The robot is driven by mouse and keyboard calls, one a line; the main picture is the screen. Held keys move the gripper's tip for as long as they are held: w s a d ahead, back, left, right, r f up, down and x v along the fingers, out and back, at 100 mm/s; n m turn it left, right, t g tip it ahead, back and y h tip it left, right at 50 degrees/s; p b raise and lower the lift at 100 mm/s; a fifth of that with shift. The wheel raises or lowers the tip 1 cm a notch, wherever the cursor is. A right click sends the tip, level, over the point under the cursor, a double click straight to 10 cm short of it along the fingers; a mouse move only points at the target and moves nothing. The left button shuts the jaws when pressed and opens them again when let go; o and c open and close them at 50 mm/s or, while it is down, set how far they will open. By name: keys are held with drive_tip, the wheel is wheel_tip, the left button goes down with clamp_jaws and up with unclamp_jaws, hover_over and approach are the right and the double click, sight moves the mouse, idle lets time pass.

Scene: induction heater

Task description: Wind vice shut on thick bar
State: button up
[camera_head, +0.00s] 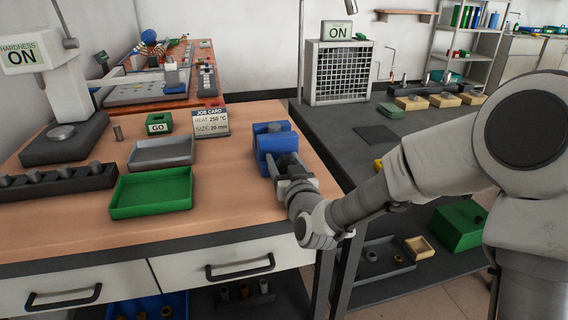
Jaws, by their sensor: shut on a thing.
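The blue vice (268,146) stands on the wooden bench near its right edge. A small dark grey piece shows at the top of the vice; I cannot tell whether it is the thick bar or part of the jaws. My gripper (286,168) is at the near side of the vice, shut on what appears to be its handle. My fingers hide most of the handle. How tightly the vice jaws are closed does not show.
A green tray (152,192), a grey tray (161,152), a green GO block (159,122) and a job card (211,121) are left of the vice. A hardness tester (62,100) stands farther left. The bench front between tray and vice is clear.

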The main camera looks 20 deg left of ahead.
drive_tip(key=shift+m+b, duration=0.4)
drive_tip(key=shift+m, duration=0.4)
drive_tip(key=o, duration=1.4)
drive_tip(key=shift+c, duration=0.2)
